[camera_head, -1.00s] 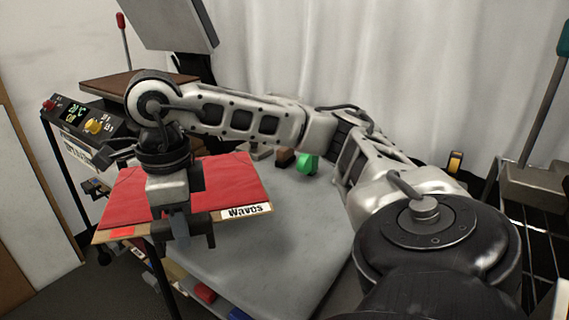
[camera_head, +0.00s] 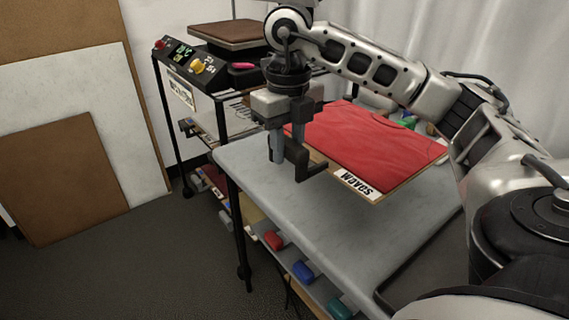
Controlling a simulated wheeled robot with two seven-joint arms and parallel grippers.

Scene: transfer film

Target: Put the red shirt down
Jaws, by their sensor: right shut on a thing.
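The shirt and board are over the grey worktop (camera_head: 300,220). I cannot tell whether the board touches the worktop. My left gripper is out of view.
A heat press with a control box (camera_head: 190,65) and brown pad (camera_head: 231,32) stands behind at left. Small coloured things sit on a shelf below the worktop. Brown and white panels (camera_head: 85,110) lean on the left wall. The front of the worktop is clear.

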